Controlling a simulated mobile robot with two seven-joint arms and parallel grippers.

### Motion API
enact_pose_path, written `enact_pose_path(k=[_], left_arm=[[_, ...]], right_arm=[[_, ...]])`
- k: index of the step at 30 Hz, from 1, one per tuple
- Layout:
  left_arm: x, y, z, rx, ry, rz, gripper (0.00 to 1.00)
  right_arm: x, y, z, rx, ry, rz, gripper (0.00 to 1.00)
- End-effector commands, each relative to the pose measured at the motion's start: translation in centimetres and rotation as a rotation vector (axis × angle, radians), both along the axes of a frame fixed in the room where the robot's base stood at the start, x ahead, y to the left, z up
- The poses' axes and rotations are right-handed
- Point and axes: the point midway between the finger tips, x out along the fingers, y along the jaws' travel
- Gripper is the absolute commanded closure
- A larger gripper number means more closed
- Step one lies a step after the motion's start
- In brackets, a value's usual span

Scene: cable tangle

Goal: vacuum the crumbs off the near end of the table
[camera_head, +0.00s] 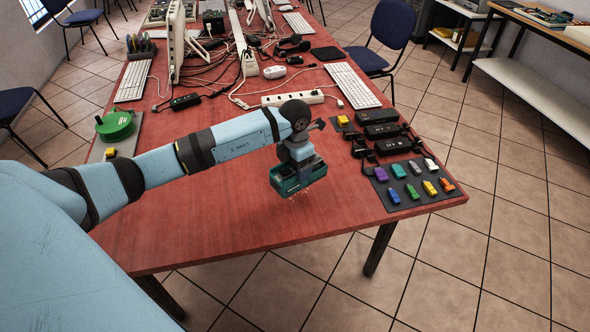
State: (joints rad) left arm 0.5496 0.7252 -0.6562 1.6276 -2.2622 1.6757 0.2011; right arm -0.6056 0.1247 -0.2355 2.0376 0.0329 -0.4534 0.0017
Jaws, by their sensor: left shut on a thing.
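My left gripper (297,157) comes in from the left over the near part of the red table (220,222). It points down and is shut on a teal and black block-shaped device, which looks like the hand vacuum (299,178). The vacuum is at or just above the tabletop; I cannot tell if it touches. A few tiny pale specks, likely crumbs (292,198), show just below its near side. Any crumbs under the vacuum are hidden. My right gripper is not in view.
A dark mat with several coloured USB-stick-like pieces (412,195) lies at the right corner. Black adapters (381,131) lie behind it. A white power strip (292,98), tangled cables, a keyboard (352,85) and a green round thing (116,125) stand further back. The near tabletop is mostly clear.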

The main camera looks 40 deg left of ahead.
Motion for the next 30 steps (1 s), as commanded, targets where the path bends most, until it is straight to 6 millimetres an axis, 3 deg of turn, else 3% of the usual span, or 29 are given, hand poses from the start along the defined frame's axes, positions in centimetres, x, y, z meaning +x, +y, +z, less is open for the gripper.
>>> enact_pose_path(k=[8, 16, 22, 30], left_arm=[[0.0, 0.0, -1.4, -0.002, 0.001, 0.014, 0.45], [0.0, 0.0, -4.2, -0.002, 0.000, 0.013, 0.45], [0.1, 0.0, -5.6, -0.002, -0.002, 0.012, 0.45], [0.1, 0.0, -5.7, -0.001, -0.001, 0.011, 0.45]], right_arm=[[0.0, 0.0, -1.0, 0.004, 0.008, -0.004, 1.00], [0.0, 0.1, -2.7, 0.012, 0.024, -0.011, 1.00], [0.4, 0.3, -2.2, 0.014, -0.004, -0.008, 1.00], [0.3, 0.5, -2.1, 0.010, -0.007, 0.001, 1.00]])
